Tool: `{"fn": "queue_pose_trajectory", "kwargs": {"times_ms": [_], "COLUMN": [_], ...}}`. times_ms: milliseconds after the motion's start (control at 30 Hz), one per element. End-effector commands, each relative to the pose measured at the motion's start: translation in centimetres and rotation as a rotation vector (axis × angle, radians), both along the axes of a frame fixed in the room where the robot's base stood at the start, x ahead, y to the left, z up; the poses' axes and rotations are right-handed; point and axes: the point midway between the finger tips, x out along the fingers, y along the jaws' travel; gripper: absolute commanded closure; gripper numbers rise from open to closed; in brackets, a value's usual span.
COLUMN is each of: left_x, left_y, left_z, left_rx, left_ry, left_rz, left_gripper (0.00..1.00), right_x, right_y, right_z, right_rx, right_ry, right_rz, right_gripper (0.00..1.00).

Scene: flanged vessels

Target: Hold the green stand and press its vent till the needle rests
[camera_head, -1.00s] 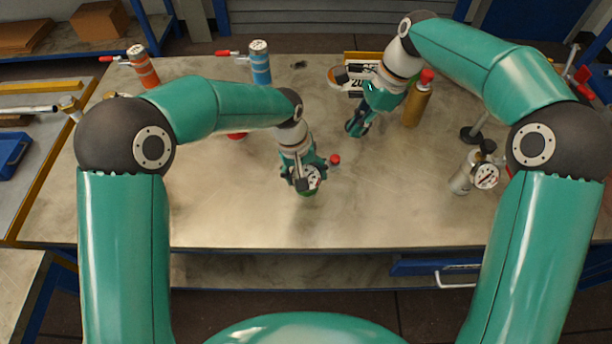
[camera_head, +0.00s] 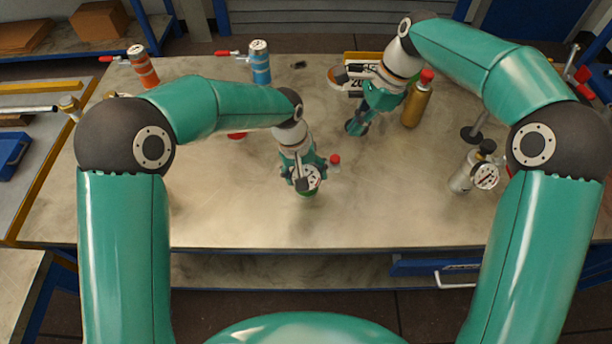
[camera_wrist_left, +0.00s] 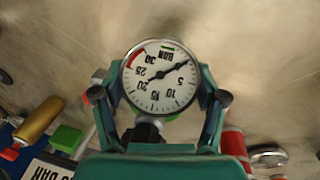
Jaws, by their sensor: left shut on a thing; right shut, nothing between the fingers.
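My left gripper (camera_head: 300,180) is shut on the green stand (camera_head: 308,193), a gauge stand upright on the table, its lower part mostly hidden by the fingers. Its white dial (camera_head: 308,177) faces up; in the left wrist view the dial (camera_wrist_left: 160,75) sits between the fingers, its needle pointing upper right, a little short of the 5. A red knob (camera_head: 334,159) shows just right of the left gripper; I cannot tell for certain that it is the vent. My right gripper (camera_head: 355,128) is shut and empty, behind and right of the stand, apart from it.
An orange vessel (camera_head: 143,68) and a blue vessel (camera_head: 260,65) stand at the back left. A gold bottle (camera_head: 416,106) stands beside my right wrist. A silver vessel with a gauge (camera_head: 463,180) is at the right. The table's front middle is clear.

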Motion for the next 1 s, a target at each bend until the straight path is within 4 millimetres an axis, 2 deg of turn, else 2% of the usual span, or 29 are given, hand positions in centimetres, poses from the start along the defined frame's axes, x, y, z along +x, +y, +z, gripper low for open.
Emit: {"fn": "queue_pose_trajectory", "kwargs": {"times_ms": [433,567,667,800,900,1000], "left_x": [0.1,0.1,0.1,0.1,0.1,0.1], "left_y": [0.0,0.0,0.0,0.0,0.0,0.0], "left_z": [0.1,0.1,0.1,0.1,0.1,0.1], "left_rx": [-0.001,-0.001,-0.001,-0.001,-0.001,-0.001], "left_ry": [-0.002,-0.002,-0.002,-0.002,-0.002,-0.002], "left_rz": [0.0,0.0,0.0,0.0,0.0,0.0], "left_gripper": [0.94,0.94,0.94,0.94,0.94,0.94], "right_x": [0.0,1.2,2.5,3.9,4.7,5.3], "right_y": [0.0,-0.4,-2.1,-5.2,-6.7,-7.0], "right_z": [0.0,-0.2,-1.5,-3.7,-4.2,-4.0], "right_rx": [0.001,-0.016,-0.112,-0.307,-0.457,-0.592], "right_ry": [-0.006,-0.085,-0.191,-0.334,-0.442,-0.543], "right_rz": [0.015,0.083,0.207,0.47,0.721,0.997], "right_gripper": [1.0,1.0,1.0,1.0,1.0,1.0]}}
